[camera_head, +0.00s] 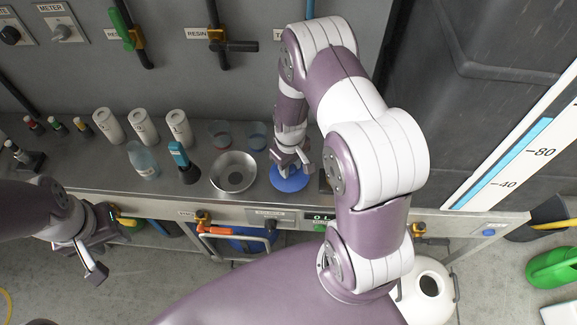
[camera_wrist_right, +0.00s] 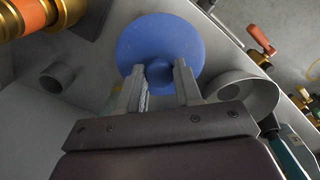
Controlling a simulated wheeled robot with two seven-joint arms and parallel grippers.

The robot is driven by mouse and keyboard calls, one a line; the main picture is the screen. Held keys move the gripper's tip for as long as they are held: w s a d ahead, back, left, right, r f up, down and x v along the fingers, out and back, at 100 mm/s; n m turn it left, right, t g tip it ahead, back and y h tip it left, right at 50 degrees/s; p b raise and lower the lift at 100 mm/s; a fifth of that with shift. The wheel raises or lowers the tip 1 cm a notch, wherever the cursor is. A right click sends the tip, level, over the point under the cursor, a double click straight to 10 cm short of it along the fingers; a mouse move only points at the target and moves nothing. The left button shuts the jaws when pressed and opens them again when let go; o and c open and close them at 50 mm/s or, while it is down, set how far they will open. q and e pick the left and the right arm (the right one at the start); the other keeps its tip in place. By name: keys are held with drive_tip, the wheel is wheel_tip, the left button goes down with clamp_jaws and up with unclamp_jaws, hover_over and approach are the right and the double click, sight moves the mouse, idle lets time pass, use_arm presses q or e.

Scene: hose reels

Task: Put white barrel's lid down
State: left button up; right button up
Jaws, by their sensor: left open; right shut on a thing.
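The round blue lid (camera_head: 289,182) is at the counter, right of the steel bowl. My right gripper (camera_head: 294,164) is shut on its knob. In the right wrist view the blue lid (camera_wrist_right: 152,36) faces the camera, with the knob between the fingertips of the right gripper (camera_wrist_right: 160,84). I cannot tell whether the lid touches the counter. The white barrel (camera_head: 436,309) stands on the floor at lower right with a dark open mouth; my arm hides part of it. My left gripper (camera_head: 107,246) is open and empty, in front of the counter at left.
The steel counter (camera_head: 105,170) holds a steel bowl (camera_head: 233,173), a blue-topped bottle (camera_head: 183,163), a clear bottle (camera_head: 142,160) and several white canisters. Valves and an orange-handled tap (camera_head: 215,230) line its front. A green watering can (camera_head: 552,268) stands on the floor at right.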

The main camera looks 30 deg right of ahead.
drive_tip(key=f, duration=0.1)
drive_tip(key=w+f, duration=0.1)
drive_tip(key=shift+f, duration=0.35)
drive_tip(key=shift+s+r, duration=0.1)
drive_tip(key=shift+s, duration=0.2)
drive_tip(key=shift+f, duration=0.2)
drive_tip(key=o, duration=1)
drive_tip(key=shift+w, duration=0.15)
drive_tip(key=shift+o, duration=0.2)
wheel_tip(320, 180, up, 13)
drive_tip(key=s+a+r+m+t, duration=0.1)
drive_tip(key=s+a+r+m, duration=0.1)
drive_tip(key=s+a+r, duration=0.3)
drive_tip(key=s+r, duration=0.3)
drive_tip(key=s, duration=0.1)
drive_tip(key=shift+a+r+b, duration=0.15)
drive_tip(key=shift+r+b, duration=0.1)
drive_tip(key=shift+b, duration=0.05)
